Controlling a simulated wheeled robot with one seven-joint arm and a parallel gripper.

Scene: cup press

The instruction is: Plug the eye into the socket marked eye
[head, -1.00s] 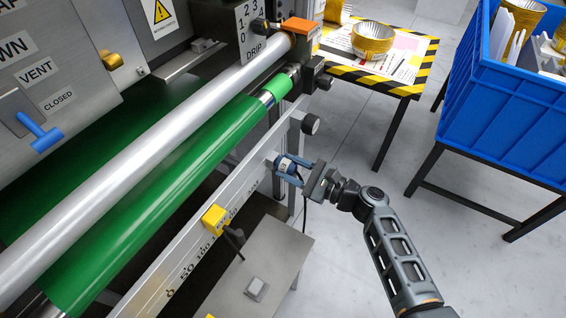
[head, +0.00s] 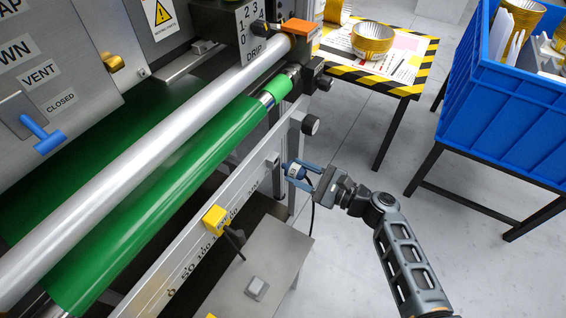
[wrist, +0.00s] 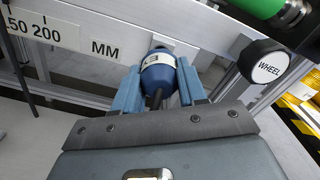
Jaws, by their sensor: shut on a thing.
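The eye (head: 292,169) is a small dark-blue rounded body with a white lettered band and a dark cable. My gripper (head: 300,171) is shut on it beside the far end of the metal rail, the fingers on either side. In the wrist view the eye (wrist: 158,72) sits between the blue fingers of my gripper (wrist: 157,85), with its cable toward me. Its far end is close to the rail (wrist: 110,30); I cannot tell whether they touch. I can make out no socket marked eye in either view.
The rail carries a millimetre scale (wrist: 45,30) and a yellow block (head: 215,218). A black WHEEL knob (wrist: 265,63) is right of the eye. Green and silver rollers lie behind the rail. A striped table (head: 395,85) and blue crate (head: 500,120) stand right; floor between is clear.

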